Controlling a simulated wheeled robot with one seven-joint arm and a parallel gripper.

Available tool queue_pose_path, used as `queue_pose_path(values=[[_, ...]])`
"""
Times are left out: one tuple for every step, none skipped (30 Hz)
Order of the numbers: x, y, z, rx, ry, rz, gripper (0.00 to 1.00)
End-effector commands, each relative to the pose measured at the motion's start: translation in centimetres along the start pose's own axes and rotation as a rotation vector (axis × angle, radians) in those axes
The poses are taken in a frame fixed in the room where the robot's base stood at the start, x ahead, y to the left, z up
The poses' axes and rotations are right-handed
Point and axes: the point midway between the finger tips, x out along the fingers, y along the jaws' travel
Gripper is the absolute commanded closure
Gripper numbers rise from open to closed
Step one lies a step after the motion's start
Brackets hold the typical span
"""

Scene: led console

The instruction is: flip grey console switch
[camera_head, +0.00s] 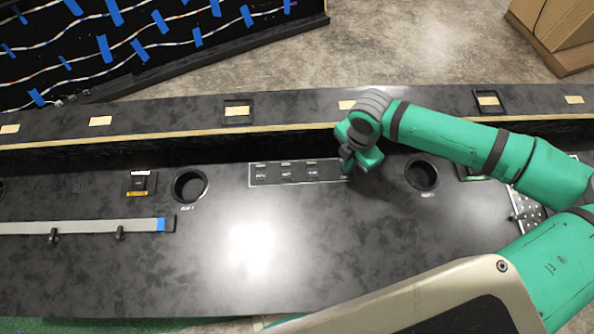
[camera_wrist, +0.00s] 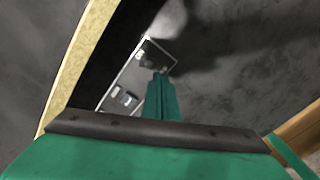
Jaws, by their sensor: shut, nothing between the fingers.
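The switch panel (camera_head: 297,172) is a narrow dark strip with a light outline and small labels, set in the black console top. In the wrist view the panel (camera_wrist: 133,80) runs diagonally and shows small grey switch-like parts (camera_wrist: 126,97). I cannot tell which one is the grey switch or how it is set. My gripper (camera_head: 347,166) is at the right end of the panel, pointing down.
Two round cup holes (camera_head: 189,185) and (camera_head: 423,174) flank the panel. A raised back ledge (camera_head: 290,108) with a pale edge runs behind it. A grey ribbon strip (camera_head: 85,227) lies at the left. The console's middle front is clear. A cardboard box (camera_head: 560,30) stands on the floor behind.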

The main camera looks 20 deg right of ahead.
Motion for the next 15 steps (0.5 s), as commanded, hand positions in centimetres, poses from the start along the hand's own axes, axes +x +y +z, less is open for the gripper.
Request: queue_pose_path(values=[[-0.4, -0.1, 0.0, 0.0, 0.0, 0.0, 1.0], [-0.6, -0.1, 0.0, 0.0, 0.0, 0.0, 1.0], [-0.9, -0.1, 0.0, 0.0, -0.001, 0.001, 1.0], [-1.1, -0.1, 0.0, 0.0, -0.001, 0.001, 1.0], [-1.3, -0.1, 0.0, 0.0, -0.001, 0.0, 1.0], [-1.5, -0.1, -0.1, -0.001, -0.001, 0.0, 1.0], [-1.7, -0.1, -0.1, -0.002, 0.0, 0.0, 1.0], [-1.9, -0.1, -0.2, -0.002, 0.0, 0.0, 1.0], [-2.2, -0.1, -0.2, -0.003, 0.0, 0.001, 1.0], [-2.4, -0.1, -0.2, -0.003, -0.001, 0.001, 1.0], [-2.6, -0.1, -0.2, -0.004, -0.001, 0.001, 1.0], [-2.9, -0.1, -0.2, -0.004, -0.001, 0.0, 1.0], [-3.1, -0.2, -0.3, -0.005, -0.002, 0.0, 1.0], [-3.3, -0.2, -0.3, -0.005, -0.002, 0.0, 1.0], [-3.6, -0.2, -0.3, -0.005, -0.001, 0.0, 1.0]])
